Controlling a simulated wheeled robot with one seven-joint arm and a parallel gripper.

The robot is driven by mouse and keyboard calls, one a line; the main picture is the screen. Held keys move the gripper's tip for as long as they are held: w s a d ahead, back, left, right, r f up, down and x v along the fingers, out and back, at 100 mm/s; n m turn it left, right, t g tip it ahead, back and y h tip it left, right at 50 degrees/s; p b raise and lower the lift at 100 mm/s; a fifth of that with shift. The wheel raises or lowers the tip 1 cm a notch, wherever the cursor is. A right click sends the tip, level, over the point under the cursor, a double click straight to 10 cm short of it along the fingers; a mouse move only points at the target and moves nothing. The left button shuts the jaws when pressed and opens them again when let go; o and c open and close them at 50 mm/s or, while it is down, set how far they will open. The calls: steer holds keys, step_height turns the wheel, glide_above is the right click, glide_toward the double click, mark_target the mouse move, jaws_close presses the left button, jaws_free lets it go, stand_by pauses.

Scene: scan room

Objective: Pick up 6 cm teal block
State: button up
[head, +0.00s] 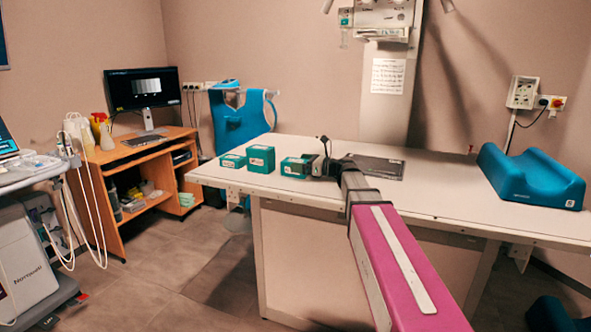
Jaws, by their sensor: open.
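Three teal blocks with pale labels sit on the left part of the white table (300,190). A low, flat teal block (232,161) is at the left. A taller, cube-like teal block (261,159) is in the middle. Another teal block (294,167) is at the right, with its right side partly hidden by my gripper. My gripper (314,168) is open, low over the table, right at this right-hand block. I cannot tell whether the fingers are around the block or only beside it. Which block measures 6 cm is not clear from its look.
A dark flat panel (378,167) lies on the table behind my arm. A blue curved cushion (530,178) is on the right end. A wall column (388,95) stands behind the table. A wooden desk (133,152) with a monitor and a medical cart (30,250) are at left.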

steer(key=shift+w+a, duration=0.1)
steer(key=shift+a, duration=0.15)
steer(key=c, duration=1.2)
steer(key=shift+r, duration=0.1)
steer(key=shift+c, duration=0.2)
